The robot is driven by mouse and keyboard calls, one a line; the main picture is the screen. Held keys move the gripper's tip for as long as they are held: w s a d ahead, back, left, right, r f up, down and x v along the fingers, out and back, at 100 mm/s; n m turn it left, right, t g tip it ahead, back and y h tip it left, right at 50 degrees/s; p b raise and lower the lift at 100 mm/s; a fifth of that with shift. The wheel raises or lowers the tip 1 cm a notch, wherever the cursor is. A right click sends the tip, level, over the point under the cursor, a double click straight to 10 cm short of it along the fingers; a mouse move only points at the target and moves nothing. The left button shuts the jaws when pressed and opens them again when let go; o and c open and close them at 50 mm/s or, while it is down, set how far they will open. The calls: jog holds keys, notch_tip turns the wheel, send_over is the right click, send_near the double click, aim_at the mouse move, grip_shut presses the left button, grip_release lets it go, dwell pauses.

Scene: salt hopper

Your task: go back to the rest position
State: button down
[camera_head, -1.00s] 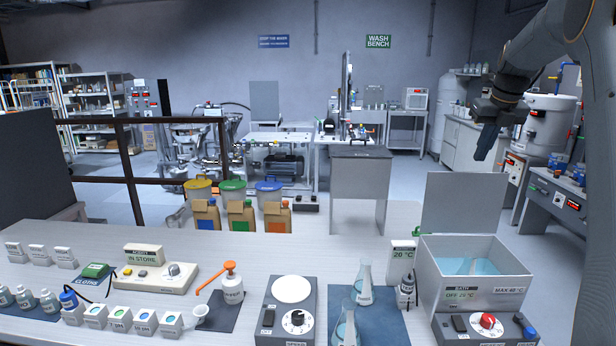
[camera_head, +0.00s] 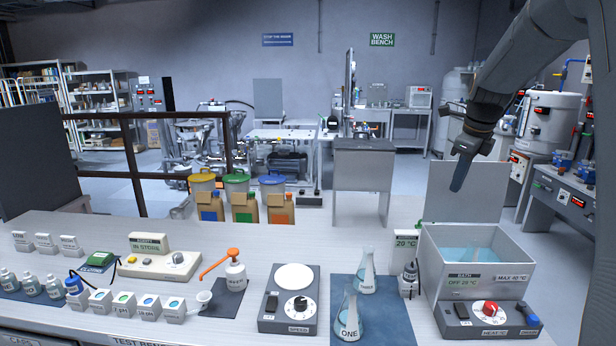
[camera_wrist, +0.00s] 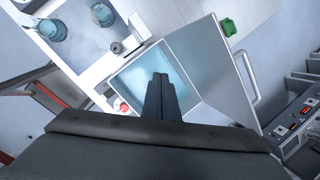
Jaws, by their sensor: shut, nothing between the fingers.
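My gripper (camera_head: 459,183) hangs at the right of the head view, fingers pointing down, shut and empty. In that view it is in front of the raised lid (camera_head: 437,196) of the water bath (camera_head: 475,277). In the wrist view my gripper's fingers (camera_wrist: 166,78) are together, and they overlap the blue water of the open bath (camera_wrist: 134,71). I cannot tell how high above the bath they are.
Two flasks (camera_head: 366,270) stand on a blue mat (camera_head: 390,320) left of the bath. A wall-side counter (camera_head: 560,205) is at right.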

jog(key=s+a+f+n+g+b, duration=0.1)
jog(key=s+a+f+n+b, duration=0.3)
jog(key=s+a+f+n, duration=0.6)
jog(key=s+a+f+n+g+b, duration=0.1)
jog(key=s+a+f+n+b, duration=0.3)
jog(key=s+a+f+n, duration=0.5)
jog(key=s+f+n, duration=0.7)
jog(key=s+n, duration=0.1)
jog(key=s, duration=0.1)
jog(key=shift+s+a, duration=0.2)
jog(key=shift+a, duration=0.2)
